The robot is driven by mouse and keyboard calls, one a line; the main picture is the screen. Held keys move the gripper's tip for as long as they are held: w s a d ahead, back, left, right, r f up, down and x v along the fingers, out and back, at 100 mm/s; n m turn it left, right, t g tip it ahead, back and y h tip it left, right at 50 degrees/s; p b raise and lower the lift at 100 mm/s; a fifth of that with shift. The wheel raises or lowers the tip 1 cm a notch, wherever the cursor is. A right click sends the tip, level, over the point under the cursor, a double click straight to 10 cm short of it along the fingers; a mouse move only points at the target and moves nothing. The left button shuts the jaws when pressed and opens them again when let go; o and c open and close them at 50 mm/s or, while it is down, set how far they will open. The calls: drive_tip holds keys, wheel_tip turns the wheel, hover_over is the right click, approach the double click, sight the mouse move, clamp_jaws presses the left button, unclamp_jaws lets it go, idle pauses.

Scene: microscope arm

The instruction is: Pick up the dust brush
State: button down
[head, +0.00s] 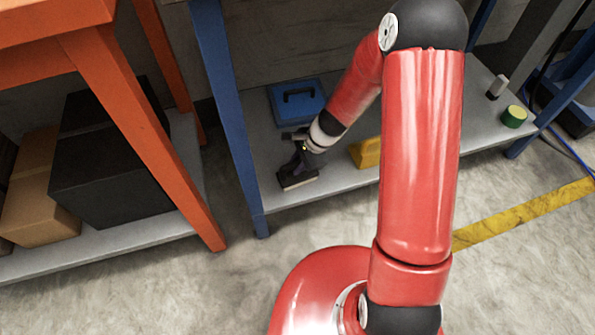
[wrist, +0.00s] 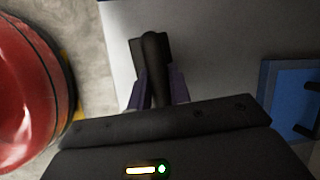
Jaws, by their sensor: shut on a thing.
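The dust brush (head: 298,179) is on the grey lower shelf of the blue-legged bench in the head view, with a dark block and a pale lower edge. In the wrist view its dark handle (wrist: 154,60) runs between the two fingers of my gripper (wrist: 156,88). My gripper (head: 303,158) is shut on the handle. The brush is at or just above the shelf; I cannot tell if it touches. The fingers hide part of the handle.
A blue toolbox (head: 298,101) lies behind the gripper, also at right in the wrist view (wrist: 290,100). A yellow object (head: 366,153) is right of it. A green-yellow roll (head: 514,116) and a small white-grey item (head: 497,87) stand farther right. A blue leg (head: 233,120) stands left.

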wheel_tip(320, 180, up, 10)
drive_tip(key=p, duration=0.2)
drive_tip(key=shift+p, duration=0.3)
